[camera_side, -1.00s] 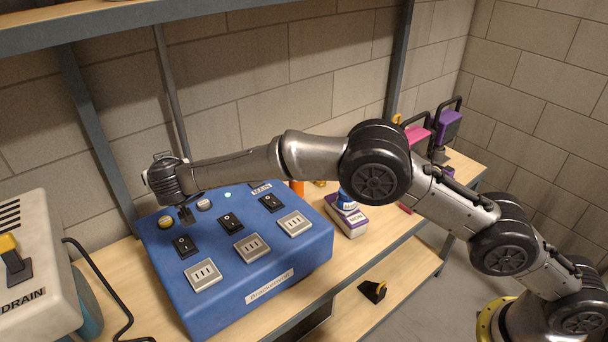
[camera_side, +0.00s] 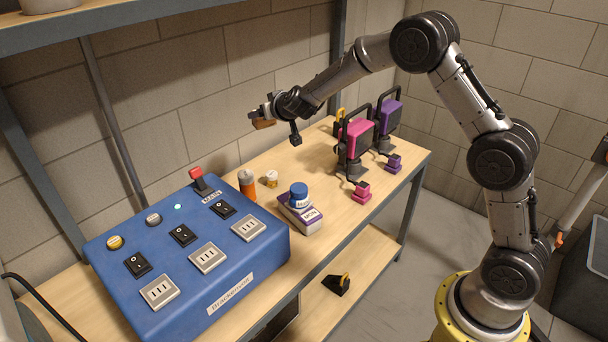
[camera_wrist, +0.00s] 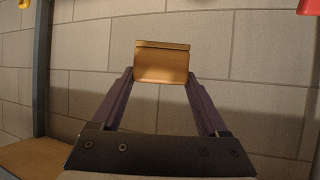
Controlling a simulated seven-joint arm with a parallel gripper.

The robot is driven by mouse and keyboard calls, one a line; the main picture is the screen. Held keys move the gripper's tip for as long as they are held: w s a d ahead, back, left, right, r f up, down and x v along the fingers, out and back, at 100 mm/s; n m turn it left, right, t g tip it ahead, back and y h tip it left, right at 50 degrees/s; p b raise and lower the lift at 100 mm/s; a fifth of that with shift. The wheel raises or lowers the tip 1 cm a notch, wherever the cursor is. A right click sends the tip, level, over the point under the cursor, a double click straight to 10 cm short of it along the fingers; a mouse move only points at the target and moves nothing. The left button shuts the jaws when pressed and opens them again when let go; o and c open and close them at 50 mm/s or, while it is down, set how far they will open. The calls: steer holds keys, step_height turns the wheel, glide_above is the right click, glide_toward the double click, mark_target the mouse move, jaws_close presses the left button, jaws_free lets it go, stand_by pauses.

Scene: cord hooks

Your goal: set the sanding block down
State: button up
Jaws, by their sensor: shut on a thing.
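The sanding block, a small brown-orange block (camera_side: 264,124), is held in the air by my gripper (camera_side: 268,112) in front of the block wall, above the back of the workbench. In the wrist view the block (camera_wrist: 162,64) sits between the two finger ends of my gripper (camera_wrist: 162,78), with its upper edge showing as a lighter strip. My gripper is shut on it. The wooden bench top (camera_side: 325,215) lies below, apart from the block.
A blue switch box (camera_side: 190,250) with a red lever (camera_side: 198,178) stands at left. Near it are an orange bottle (camera_side: 247,186), a small jar (camera_side: 271,179), and a blue-capped container (camera_side: 299,195) on a white-purple box (camera_side: 300,215). Pink (camera_side: 357,138) and purple (camera_side: 388,117) devices stand at right.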

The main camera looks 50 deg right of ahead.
steer(key=s+d+f+m+h, duration=0.1)
steer(key=s+d+f, duration=0.3)
steer(key=s+d, duration=0.8)
step_height(320, 180, down, 10)
steer(key=x, duration=0.5)
steer(key=f+x, duration=0.1)
steer(key=x, duration=0.5)
steer(key=s+f+x, duration=0.1)
steer(key=x, duration=0.4)
steer(key=shift+w+a+f, duration=0.25)
steer(key=shift+w+f, duration=0.2)
steer(key=shift+f, duration=1.55)
steer(key=shift+f, duration=0.15)
steer(key=o, duration=1.3)
steer(key=shift+o, duration=0.2)
